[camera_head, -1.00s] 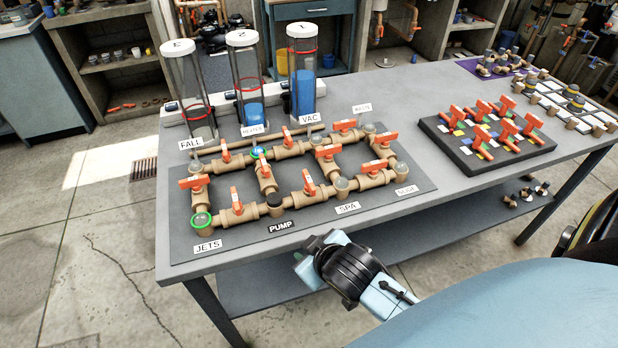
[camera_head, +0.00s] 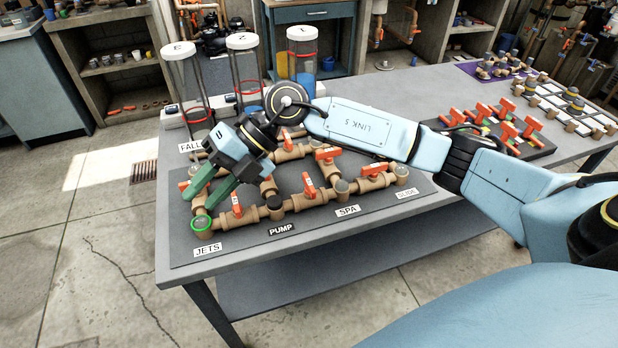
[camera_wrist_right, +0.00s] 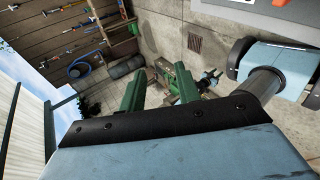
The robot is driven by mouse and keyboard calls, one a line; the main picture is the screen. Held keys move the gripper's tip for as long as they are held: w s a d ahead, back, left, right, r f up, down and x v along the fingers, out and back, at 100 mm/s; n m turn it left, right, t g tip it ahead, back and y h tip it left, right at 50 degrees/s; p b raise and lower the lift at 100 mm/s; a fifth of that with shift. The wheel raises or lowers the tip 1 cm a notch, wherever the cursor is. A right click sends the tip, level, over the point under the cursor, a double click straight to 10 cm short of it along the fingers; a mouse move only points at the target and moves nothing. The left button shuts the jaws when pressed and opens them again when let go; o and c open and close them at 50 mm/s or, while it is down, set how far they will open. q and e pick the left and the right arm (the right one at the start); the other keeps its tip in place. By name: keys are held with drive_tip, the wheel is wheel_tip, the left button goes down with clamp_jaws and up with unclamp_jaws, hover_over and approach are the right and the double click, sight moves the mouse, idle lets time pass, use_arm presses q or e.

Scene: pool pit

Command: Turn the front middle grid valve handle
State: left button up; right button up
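The pipe grid (camera_head: 290,203) of tan pipes with orange valve handles lies on a grey mat. Its front row has an orange handle (camera_head: 236,202) at left, a middle orange handle (camera_head: 309,187) and one at right (camera_head: 374,168). My right gripper (camera_head: 198,200) is open and empty, its green fingers apart above the grid's left end, left of the front middle handle. The fingers also show apart in the right wrist view (camera_wrist_right: 160,80). My right arm hides much of the grid's back row. My left gripper is not in view.
Clear cylinders (camera_head: 305,70) stand behind the grid. A black board (camera_head: 490,165) with more orange handles lies to the right on the grey table (camera_head: 410,85). Labels such as PUMP (camera_head: 282,229) line the mat's front. The right wrist view mostly shows floor and a tool wall.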

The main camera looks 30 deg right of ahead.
drive_tip(key=w+d+f+h, duration=0.1)
drive_tip(key=w+d+h, duration=0.2)
drive_tip(key=d+h, duration=0.55)
drive_tip(key=m+h, duration=0.3)
approach(309, 182)
drive_tip(key=shift+n, duration=0.3)
wheel_tip(309, 182, down, 9)
drive_tip(key=shift+d+f, duration=0.1)
drive_tip(key=shift+d, duration=0.1)
clamp_jaws()
